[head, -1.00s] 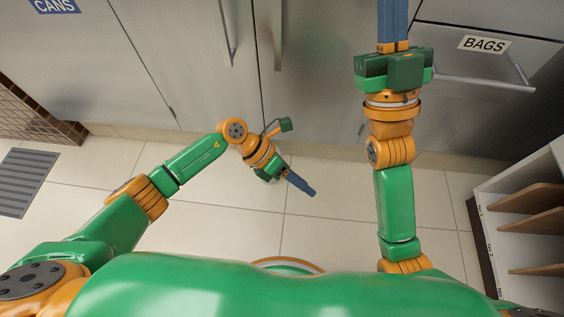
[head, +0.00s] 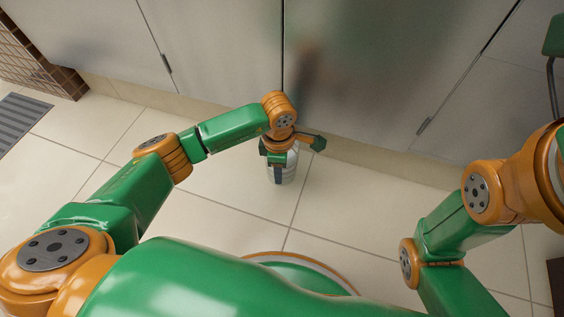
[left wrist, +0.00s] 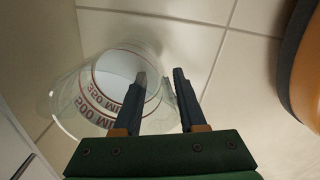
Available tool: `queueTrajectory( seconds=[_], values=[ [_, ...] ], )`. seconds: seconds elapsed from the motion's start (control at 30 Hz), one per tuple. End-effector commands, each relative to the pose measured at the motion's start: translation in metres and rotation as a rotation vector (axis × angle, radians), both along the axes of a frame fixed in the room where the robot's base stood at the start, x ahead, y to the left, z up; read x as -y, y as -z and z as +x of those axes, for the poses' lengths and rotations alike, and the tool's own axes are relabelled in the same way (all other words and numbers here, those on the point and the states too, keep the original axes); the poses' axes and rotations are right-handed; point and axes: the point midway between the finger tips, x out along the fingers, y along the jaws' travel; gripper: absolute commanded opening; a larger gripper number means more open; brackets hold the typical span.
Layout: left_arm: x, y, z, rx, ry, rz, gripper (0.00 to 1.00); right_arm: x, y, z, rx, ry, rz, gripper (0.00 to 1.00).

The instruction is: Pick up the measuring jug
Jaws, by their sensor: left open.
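The measuring jug (head: 289,172) is a clear, see-through vessel standing on the floor tiles at the foot of the cabinets. The left wrist view shows the jug (left wrist: 88,92) close up, with dark red markings reading 500 ML and 350 ML and a pale bottom. My left gripper (head: 277,178) is at the jug, pointing down. In the left wrist view, my left gripper (left wrist: 160,76) is open, with one finger over the jug and the other at its right edge. Whether the fingers touch it cannot be told. My right gripper's jaws are out of view.
Steel cabinet fronts (head: 215,50) rise just behind the jug. The tiled floor (head: 215,205) around it is clear. A grey floor grate (head: 18,122) lies at the far left. My right arm stretches out to the right edge.

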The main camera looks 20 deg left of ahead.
Motion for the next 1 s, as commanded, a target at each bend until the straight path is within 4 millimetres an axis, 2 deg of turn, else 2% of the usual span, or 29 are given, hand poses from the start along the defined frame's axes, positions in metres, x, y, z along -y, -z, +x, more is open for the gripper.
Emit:
queueTrajectory(
  seconds=[0.13,0.27,0.3,1.0],
  values=[
    [0.0002,-0.0020,0.0000,0.000,0.000,-0.001,0.40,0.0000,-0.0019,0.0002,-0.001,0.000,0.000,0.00],
    [0.0002,-0.0020,-0.0001,0.000,0.000,-0.001,0.05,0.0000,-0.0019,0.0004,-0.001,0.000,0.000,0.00],
    [0.0002,-0.0020,-0.0001,0.000,0.000,-0.001,0.00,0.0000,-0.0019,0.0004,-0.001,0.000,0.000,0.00],
    [0.0004,-0.0011,-0.0012,-0.005,0.000,-0.001,0.00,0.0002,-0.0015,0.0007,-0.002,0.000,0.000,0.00]
  ],
)
